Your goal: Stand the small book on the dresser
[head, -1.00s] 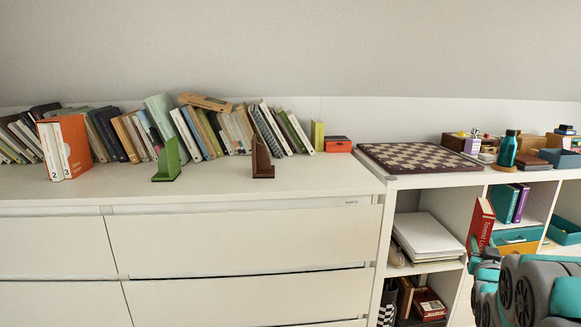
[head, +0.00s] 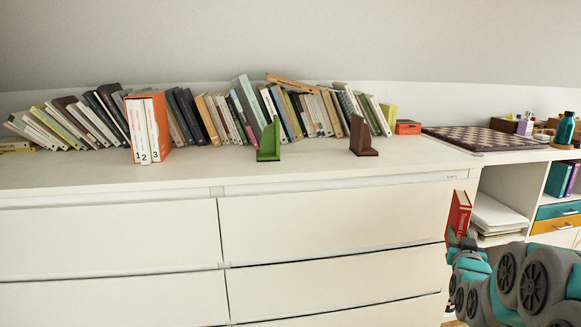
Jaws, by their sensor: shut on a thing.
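A small red book (head: 459,217) with white lettering on its spine is held upright in my gripper (head: 462,244) at the right of the head view. The gripper is shut on the book's lower part; its fingers are small and partly hidden by my arm. The book is in front of the dresser's right end and looks lower than most of its top. The white dresser (head: 330,170) has a clear front strip on top. A green bookend (head: 269,141) and a brown bookend (head: 361,137) stand on it, with bare surface between them.
A long row of leaning books (head: 200,115) lines the back of the dresser. An orange boxed set (head: 148,127) stands left of the green bookend. A chessboard (head: 480,138) lies on the right-hand shelf unit, with a teal bottle (head: 565,128) beyond it.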

